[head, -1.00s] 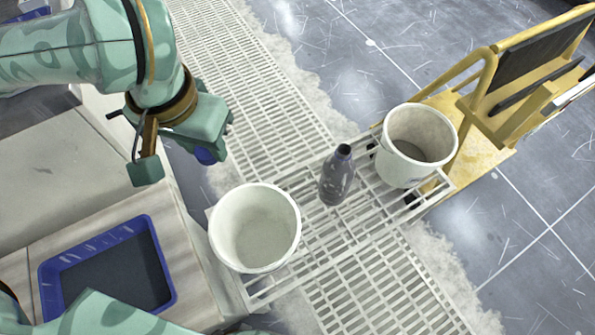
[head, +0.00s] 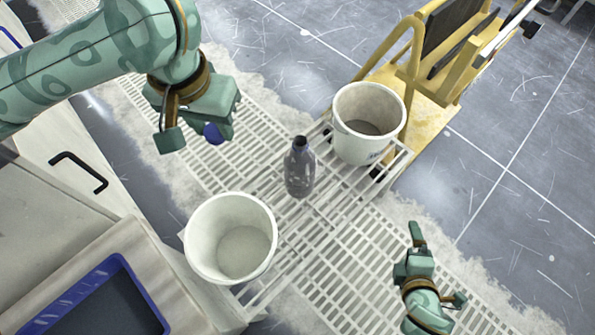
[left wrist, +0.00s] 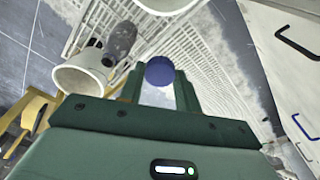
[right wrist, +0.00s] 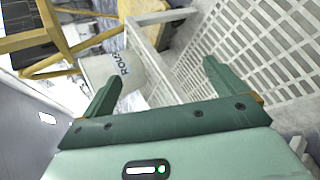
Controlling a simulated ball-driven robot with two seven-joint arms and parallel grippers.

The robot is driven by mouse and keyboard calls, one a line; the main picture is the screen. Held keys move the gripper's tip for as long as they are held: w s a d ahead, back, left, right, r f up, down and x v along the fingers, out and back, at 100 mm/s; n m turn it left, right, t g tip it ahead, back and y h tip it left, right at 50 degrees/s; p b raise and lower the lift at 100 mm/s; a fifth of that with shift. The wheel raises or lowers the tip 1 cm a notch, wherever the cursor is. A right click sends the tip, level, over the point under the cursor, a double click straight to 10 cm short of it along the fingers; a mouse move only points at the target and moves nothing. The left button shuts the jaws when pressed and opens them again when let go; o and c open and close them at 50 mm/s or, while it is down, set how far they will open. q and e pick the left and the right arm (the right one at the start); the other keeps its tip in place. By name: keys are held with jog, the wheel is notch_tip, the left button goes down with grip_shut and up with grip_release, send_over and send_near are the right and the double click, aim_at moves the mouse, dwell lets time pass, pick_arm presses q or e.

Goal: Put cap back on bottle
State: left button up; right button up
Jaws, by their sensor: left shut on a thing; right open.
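The grey bottle (head: 300,168) stands upright and uncapped on a white slatted rack (head: 283,274), between two white buckets. It also shows in the left wrist view (left wrist: 121,40). My left gripper (head: 205,138) is shut on the blue cap (head: 213,133), left of the bottle and apart from it. The cap (left wrist: 159,71) sits between the fingertips in the left wrist view. My right gripper (head: 432,262) is open and empty, to the right of the rack. In the right wrist view its fingers (right wrist: 160,85) are spread wide and the bottle does not show.
One white bucket (head: 230,238) stands on the near left of the bottle, another (head: 369,122) on the right behind it. A yellow cart (head: 428,88) is at the upper right. A blue-rimmed tray (head: 112,265) lies on the cabinet at the lower left.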

pick_arm(q)
jog(key=w+d+f+m, duration=0.2)
jog(key=w+d, duration=0.3)
jog(key=d, duration=0.1)
pick_arm(e)
jog(key=w+a+r+n+t+y, duration=0.4)
jog(key=w+a+r+n+y, duration=0.2)
jog(key=w+a+r+n, duration=0.35)
pick_arm(q)
jog(key=m, duration=0.2)
send_over(301, 140)
notch_tip(301, 140, down, 4)
pick_arm(e)
jog(key=n+g+y, duration=0.5)
jog(key=n+y, duration=0.1)
jog(key=n, duration=1.2)
send_near(297, 157)
notch_tip(297, 157, down, 4)
jog(key=w+d, duration=0.1)
jog(key=w, duration=0.1)
pick_arm(q)
jog(key=shift+s+a+r+h, duration=0.1)
jog(key=shift+s+a+h, duration=0.05)
jog(key=shift+h, duration=0.15)
pick_arm(e)
jog(key=shift+s, duration=0.25)
jog(key=shift+w, duration=0.1)
jog(key=x, duration=1.2)
jog(key=shift+f, duration=0.15)
jog(key=shift+d, duration=0.1)
